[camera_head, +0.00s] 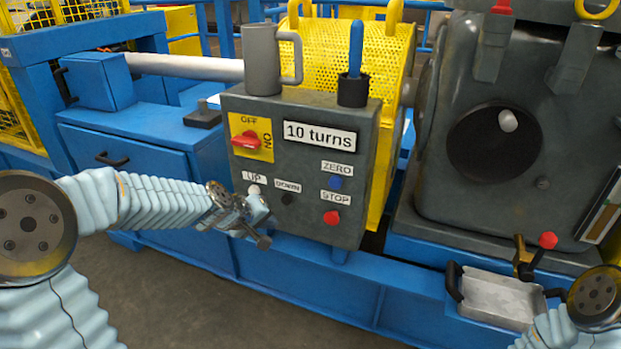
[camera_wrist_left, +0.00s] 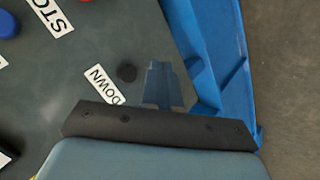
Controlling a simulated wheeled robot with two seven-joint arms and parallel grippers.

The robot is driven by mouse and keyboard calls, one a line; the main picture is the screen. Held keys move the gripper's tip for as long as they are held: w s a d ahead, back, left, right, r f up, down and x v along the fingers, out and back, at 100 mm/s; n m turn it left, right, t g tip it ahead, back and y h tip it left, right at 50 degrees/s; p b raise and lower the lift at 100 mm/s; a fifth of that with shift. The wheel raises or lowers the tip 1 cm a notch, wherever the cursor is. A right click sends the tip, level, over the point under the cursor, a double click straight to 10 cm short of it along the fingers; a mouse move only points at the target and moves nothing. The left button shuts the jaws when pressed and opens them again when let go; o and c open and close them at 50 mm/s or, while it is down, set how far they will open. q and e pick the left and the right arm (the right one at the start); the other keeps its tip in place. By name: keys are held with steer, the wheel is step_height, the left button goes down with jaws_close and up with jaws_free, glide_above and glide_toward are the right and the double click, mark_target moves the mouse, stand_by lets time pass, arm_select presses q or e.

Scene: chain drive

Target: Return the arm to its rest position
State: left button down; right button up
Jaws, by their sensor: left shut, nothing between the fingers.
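My left gripper (camera_head: 258,222) is in front of the lower left part of the grey control panel (camera_head: 318,225). It is near the white UP button (camera_head: 254,190) and the black DOWN button (camera_head: 284,198). In the left wrist view the fingers (camera_wrist_left: 162,82) are shut with nothing between them, beside the DOWN button (camera_wrist_left: 127,72). I cannot tell whether the fingers touch the panel. My left arm (camera_head: 150,202) reaches in from the left, bent at the elbow. Part of my right arm (camera_head: 560,325) shows at the lower right. Its gripper is out of view.
The panel has a red rotary switch (camera_head: 246,140), a blue ZERO button (camera_head: 335,183) and a red STOP button (camera_head: 331,217). A grey mug (camera_head: 262,62) and a blue-handled tool (camera_head: 355,48) stand on top. A metal tray (camera_head: 500,297) is at lower right. Open floor (camera_head: 200,300) lies below.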

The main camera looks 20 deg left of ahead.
arm_select(q)
steer(key=s+d+f+m+g, duration=0.1)
steer(key=s+d+f, duration=0.2)
steer(key=f, duration=0.4)
steer(key=s+d+f+m+g+h, duration=0.1)
steer(key=s+d+f+g, duration=0.2)
steer(key=f, duration=0.4)
steer(key=s+d+f+m, duration=0.1)
steer(key=s+d+f, duration=0.1)
steer(key=d+f, duration=0.35)
steer(key=s+d+f+m+g, duration=0.2)
steer(key=s+d+f, duration=0.1)
steer(key=s+f, duration=0.3)
steer(key=s+d+f+m+g, duration=0.1)
steer(key=s+d+f+m, duration=0.1)
steer(key=s+f, duration=0.4)
steer(key=s, duration=0.2)
steer(key=shift+s+d+f+g+h+p, duration=0.25)
steer(key=shift+s+d+g+h+p, duration=0.1)
steer(key=shift+d+g+h+p, duration=0.05)
arm_select(e)
steer(key=shift+w+d+r, duration=0.2)
steer(key=shift+d+r, duration=0.2)
steer(key=shift+d, duration=0.1)
stand_by(2.2)
